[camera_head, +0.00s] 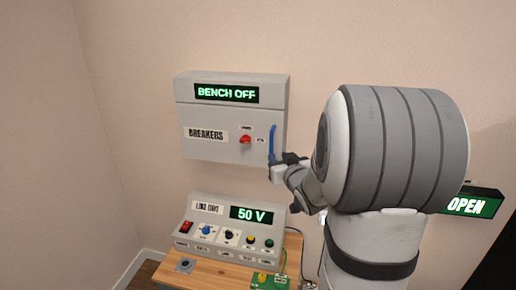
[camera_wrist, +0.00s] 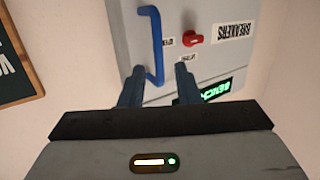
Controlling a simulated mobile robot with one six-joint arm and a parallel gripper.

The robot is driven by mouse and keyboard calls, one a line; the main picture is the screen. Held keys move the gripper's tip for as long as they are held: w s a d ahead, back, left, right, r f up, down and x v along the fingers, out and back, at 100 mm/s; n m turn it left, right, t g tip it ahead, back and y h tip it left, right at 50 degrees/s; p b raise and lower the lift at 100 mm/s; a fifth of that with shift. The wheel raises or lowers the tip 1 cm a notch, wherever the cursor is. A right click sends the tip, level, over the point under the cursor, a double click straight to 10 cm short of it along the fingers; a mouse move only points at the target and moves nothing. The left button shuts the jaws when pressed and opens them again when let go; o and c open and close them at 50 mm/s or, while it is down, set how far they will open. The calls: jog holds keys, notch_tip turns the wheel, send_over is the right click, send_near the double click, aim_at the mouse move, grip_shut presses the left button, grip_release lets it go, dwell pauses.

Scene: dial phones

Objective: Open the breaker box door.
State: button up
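The grey breaker box (camera_head: 215,145) hangs on the wall, and its door looks shut in the head view. A blue bar handle (camera_head: 272,140) stands upright at the door's right edge. The handle also shows in the wrist view (camera_wrist: 156,42), where the picture is turned over. My gripper (camera_head: 283,163) is at the handle's lower end in the head view. In the wrist view my gripper (camera_wrist: 160,78) has its two fingers apart, with one end of the handle appearing between them. I cannot tell whether either finger touches the handle.
A red knob (camera_head: 245,139) sits on the door left of the handle. Below the box, a sloped control console (camera_head: 225,240) showing "50 V" stands on a wooden bench (camera_head: 215,276). A green "OPEN" sign (camera_head: 474,206) is at the right. The wall left of the box is clear.

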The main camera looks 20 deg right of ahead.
aim_at(272, 147)
jog(key=shift+t+y, duration=0.4)
jog(key=shift+t, duration=0.3)
jog(key=w, duration=0.5)
jog(key=w+d, duration=0.1)
jog(key=w, duration=0.2)
jog(key=shift+w, duration=0.1)
jog(key=shift+c, duration=0.4)
grip_shut()
